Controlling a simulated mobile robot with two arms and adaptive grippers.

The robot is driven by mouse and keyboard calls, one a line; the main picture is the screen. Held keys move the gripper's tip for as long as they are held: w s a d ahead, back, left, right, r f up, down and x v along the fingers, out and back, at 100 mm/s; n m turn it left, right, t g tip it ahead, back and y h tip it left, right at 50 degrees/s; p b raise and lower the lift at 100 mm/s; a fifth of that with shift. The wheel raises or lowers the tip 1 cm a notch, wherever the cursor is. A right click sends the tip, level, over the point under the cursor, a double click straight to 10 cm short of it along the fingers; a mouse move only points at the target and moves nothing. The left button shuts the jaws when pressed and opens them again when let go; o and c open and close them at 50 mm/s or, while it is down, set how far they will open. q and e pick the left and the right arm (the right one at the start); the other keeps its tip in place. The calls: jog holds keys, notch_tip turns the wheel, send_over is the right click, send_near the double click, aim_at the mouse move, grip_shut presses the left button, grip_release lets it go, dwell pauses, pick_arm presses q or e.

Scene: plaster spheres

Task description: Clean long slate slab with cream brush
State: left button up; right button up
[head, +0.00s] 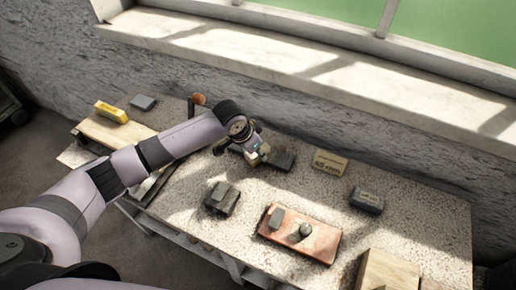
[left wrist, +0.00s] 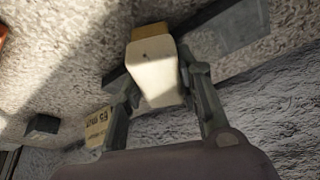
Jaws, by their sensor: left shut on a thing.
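The cream brush (left wrist: 157,80) has a pale cream body and a tan end. My left gripper (head: 256,156) is shut on it, with one finger on each side of the body in the left wrist view (left wrist: 165,92). The long slate slab (head: 281,160) is dark grey and lies on the speckled table beneath the gripper. In the left wrist view the slab (left wrist: 230,32) runs behind the brush, whose tan end points at or past it. I cannot tell whether the brush touches the slab. The gripper hides the slab's middle in the head view. My right gripper is not in view.
A labelled tan block (head: 329,162) and a labelled dark block (head: 367,201) stand to the right. A dark block (head: 222,198) and a reddish tray (head: 326,247) with small grey pieces are nearer. A yellow block (head: 111,112) lies left. The wall and window sill (head: 290,65) bound the back.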

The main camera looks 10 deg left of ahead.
aim_at(264, 145)
pick_arm(q)
jog(key=shift+w+d, duration=0.1)
jog(key=shift+w+d+b, duration=0.25)
jog(key=shift+w+d, duration=0.4)
jog(key=shift+w, duration=0.2)
jog(key=shift+w+d+b, duration=0.25)
jog(key=shift+w+d, duration=0.35)
jog(key=shift+w, duration=0.25)
jog(key=shift+s+a+r+p, duration=0.1)
jog(key=shift+s+a+p, duration=0.45)
jog(key=shift+p, duration=0.3)
jog(key=shift+s+a+p, duration=0.2)
jog(key=shift+s+p, duration=0.15)
jog(key=shift+s, duration=0.15)
jog(key=shift+s+a+p, duration=0.25)
jog(key=shift+s+p, duration=0.05)
jog(key=shift+p, duration=0.25)
jog(key=shift+s+a+p, duration=0.3)
jog(key=shift+s+p, duration=0.15)
jog(key=shift+s, duration=0.05)
jog(key=shift+w+f, duration=0.1)
jog(key=shift+f, duration=0.1)
jog(key=shift+w+d+r+b, duration=0.1)
jog(key=shift+w+d+b, duration=0.35)
jog(key=shift+w+d, duration=0.35)
jog(key=shift+w+d+b, duration=0.45)
jog(key=shift+w+d, duration=0.05)
jog(key=shift+w, duration=0.45)
